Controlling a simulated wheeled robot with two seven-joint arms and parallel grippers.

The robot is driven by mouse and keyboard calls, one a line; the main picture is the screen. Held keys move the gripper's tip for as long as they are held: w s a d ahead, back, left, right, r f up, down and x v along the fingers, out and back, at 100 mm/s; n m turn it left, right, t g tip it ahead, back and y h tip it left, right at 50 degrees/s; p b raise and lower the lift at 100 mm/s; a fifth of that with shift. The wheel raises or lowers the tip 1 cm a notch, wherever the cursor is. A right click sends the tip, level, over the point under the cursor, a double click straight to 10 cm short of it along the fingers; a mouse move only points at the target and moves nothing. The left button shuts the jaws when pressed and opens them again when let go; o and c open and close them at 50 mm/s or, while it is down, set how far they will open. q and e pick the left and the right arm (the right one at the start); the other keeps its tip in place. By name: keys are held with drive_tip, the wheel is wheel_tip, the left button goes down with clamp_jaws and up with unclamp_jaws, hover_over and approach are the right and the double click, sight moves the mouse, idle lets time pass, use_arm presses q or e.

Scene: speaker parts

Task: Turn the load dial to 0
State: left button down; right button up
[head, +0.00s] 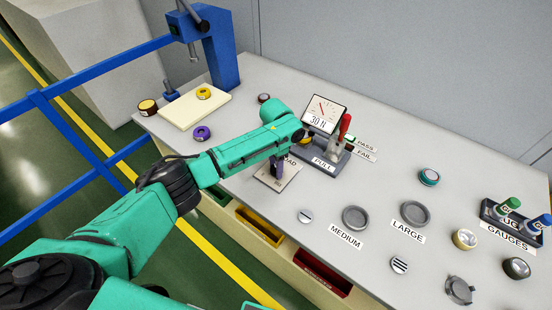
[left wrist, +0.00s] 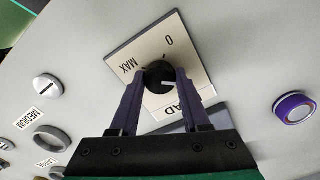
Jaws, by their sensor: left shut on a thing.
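The load dial is a black round knob (left wrist: 158,76) on a pale square plate (left wrist: 115,50) marked 0 and MAX. In the left wrist view a white line on the knob lies towards the right, away from both the 0 and MAX marks. My left gripper (left wrist: 157,80) is shut on the knob, with a purple finger on each side. In the head view the left gripper (head: 277,177) points down at the load plate (head: 290,183) and hides the knob. The plate's LOAD label is partly covered. My right gripper is out of view.
Just behind the plate is a gauge (head: 322,112) reading 30 N, on a PULL stand with a red-handled lever (head: 345,126). Grey MEDIUM (head: 355,217) and LARGE (head: 415,213) rings lie to the right. A purple-rimmed part (head: 202,133) and cream board (head: 187,113) lie left.

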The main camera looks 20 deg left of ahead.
use_arm(q)
drive_tip(key=n+p, duration=0.3)
drive_tip(key=shift+r+n, duration=0.25)
drive_tip(key=shift+n, duration=0.15)
drive_tip(key=n+p, duration=0.1)
drive_tip(key=n, duration=0.2)
drive_tip(key=shift+n+p, duration=0.3)
drive_tip(key=shift+p, duration=0.1)
drive_tip(key=n+p, duration=0.1)
drive_tip(key=n, duration=0.3)
drive_tip(key=shift+f+p, duration=0.1)
drive_tip(key=shift+p, duration=0.2)
drive_tip(key=shift+w+n+p, duration=0.15)
drive_tip(key=shift+n+p, duration=0.25)
drive_tip(key=shift+n, duration=2.1)
drive_tip(key=c, duration=0.5)
unclamp_jaws()
drive_tip(key=shift+o, duration=0.6)
drive_tip(key=shift+f, duration=0.1)
